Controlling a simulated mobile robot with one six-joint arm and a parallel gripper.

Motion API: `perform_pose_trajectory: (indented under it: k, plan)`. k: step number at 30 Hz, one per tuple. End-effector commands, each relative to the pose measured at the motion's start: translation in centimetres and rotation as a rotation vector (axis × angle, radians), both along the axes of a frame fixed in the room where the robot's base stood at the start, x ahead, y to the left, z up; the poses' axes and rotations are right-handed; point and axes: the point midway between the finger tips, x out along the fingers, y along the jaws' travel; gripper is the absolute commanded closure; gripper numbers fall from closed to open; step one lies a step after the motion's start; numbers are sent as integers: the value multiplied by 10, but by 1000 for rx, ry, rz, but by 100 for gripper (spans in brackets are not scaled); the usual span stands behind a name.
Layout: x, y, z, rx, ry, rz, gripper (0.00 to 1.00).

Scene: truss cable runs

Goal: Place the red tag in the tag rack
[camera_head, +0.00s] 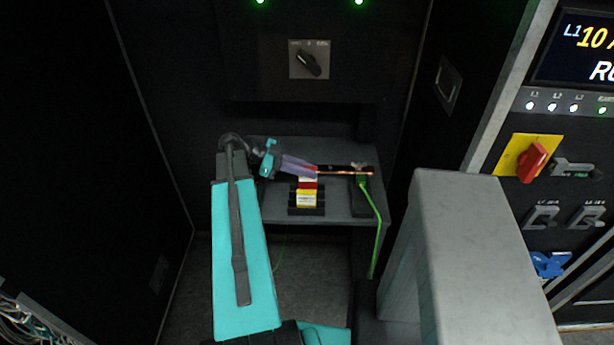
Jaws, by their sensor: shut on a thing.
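The red tag (309,184) shows as a small red and white piece at the tip of my gripper (314,170). My gripper reaches in from the left with pale purple fingers and is shut on the red tag. The black tag rack (306,211) stands on the grey shelf just below, with a yellow and white tag (306,199) in it. The red tag appears directly behind the yellow one, at or just above the rack. I cannot tell whether it touches the rack. The fingertips partly hide its upper end.
A copper bar (345,172) lies behind and right of the rack, near a clamp with a green cable (367,200) hanging over the shelf edge. Dark cabinet walls close in both sides; a switch panel (309,60) is above.

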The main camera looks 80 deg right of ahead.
Motion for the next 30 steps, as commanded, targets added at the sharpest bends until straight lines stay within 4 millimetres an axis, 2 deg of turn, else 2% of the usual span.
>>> perform_pose_trajectory:
  k: [10,24,25,27,28,30]
  plan:
    - [1,0,-27,0,0,1,100]
    - [1,0,-31,-1,0,1,100]
    - [1,0,-30,0,0,1,83]
    - [1,0,-30,0,0,1,71]
    - [1,0,-30,0,0,1,68]
    - [1,0,-30,-1,0,2,68]
